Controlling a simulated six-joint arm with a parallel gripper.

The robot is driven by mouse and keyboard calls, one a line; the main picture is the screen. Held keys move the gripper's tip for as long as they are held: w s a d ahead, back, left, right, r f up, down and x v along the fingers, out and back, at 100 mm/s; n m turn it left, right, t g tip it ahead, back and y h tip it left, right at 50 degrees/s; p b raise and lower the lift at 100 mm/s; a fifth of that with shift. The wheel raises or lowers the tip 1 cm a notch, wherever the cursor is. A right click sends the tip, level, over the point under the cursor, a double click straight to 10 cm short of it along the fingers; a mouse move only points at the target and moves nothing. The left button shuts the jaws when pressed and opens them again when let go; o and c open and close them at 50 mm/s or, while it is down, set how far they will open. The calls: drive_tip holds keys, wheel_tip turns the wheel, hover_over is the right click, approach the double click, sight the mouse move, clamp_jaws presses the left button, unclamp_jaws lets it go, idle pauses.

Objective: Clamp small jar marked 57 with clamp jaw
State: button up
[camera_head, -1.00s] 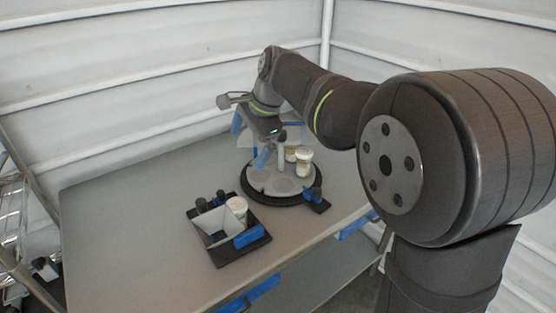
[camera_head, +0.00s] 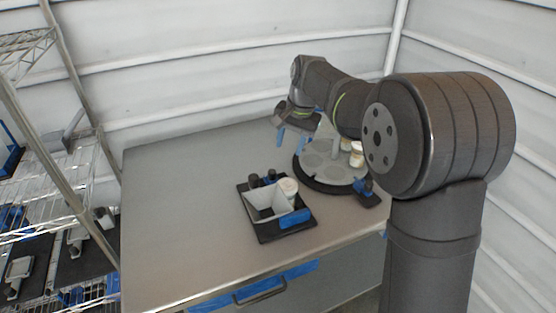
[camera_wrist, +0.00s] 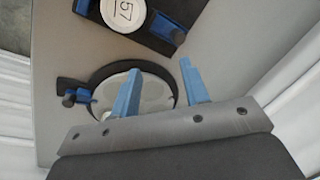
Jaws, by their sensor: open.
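The small jar marked 57 (camera_wrist: 118,14) has a white lid and is cut by the top edge of the wrist view. Blue jaw-like blocks (camera_wrist: 168,28) flank the jar in the wrist view; a blue block (camera_head: 295,218) also shows at the tray's front. I cannot tell whether they touch the jar. My gripper (camera_wrist: 160,67) is open, its two blue fingers apart and empty. In the head view my gripper (camera_head: 293,142) hangs behind the tray, left of the turntable.
A round turntable with a black rim (camera_head: 315,183) stands right of the tray, with white-lidded jars (camera_head: 357,158) at its right. The table's left part (camera_head: 180,220) is clear. Wire shelves (camera_head: 60,210) stand at left.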

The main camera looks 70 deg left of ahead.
sight(272, 171)
drive_tip(key=s+a+f+n, duration=0.1)
drive_tip(key=f+n, duration=0.1)
drive_tip(key=f, duration=0.1)
drive_tip(key=s+a+f+n+t+h, duration=0.1)
drive_tip(key=f+n, duration=0.1)
drive_tip(key=n, duration=0.1)
drive_tip(key=s+a+f+n, duration=0.1)
drive_tip(key=a+f+n, duration=0.1)
drive_tip(key=f+n, duration=0.1)
drive_tip(key=shift+f+h, duration=0.3)
drive_tip(key=shift+h, duration=0.1)
drive_tip(key=shift+a+f+n, duration=0.1)
drive_tip(key=shift+a+n, duration=0.05)
drive_tip(key=shift+n, duration=0.25)
drive_tip(key=shift+a, duration=0.65)
drive_tip(key=shift+a+f, duration=0.2)
drive_tip(key=shift+f, duration=1.05)
drive_tip(key=shift+a+f, duration=0.15)
drive_tip(key=shift+f, duration=1.1)
drive_tip(key=shift+c, duration=0.4)
drive_tip(key=c, duration=0.6)
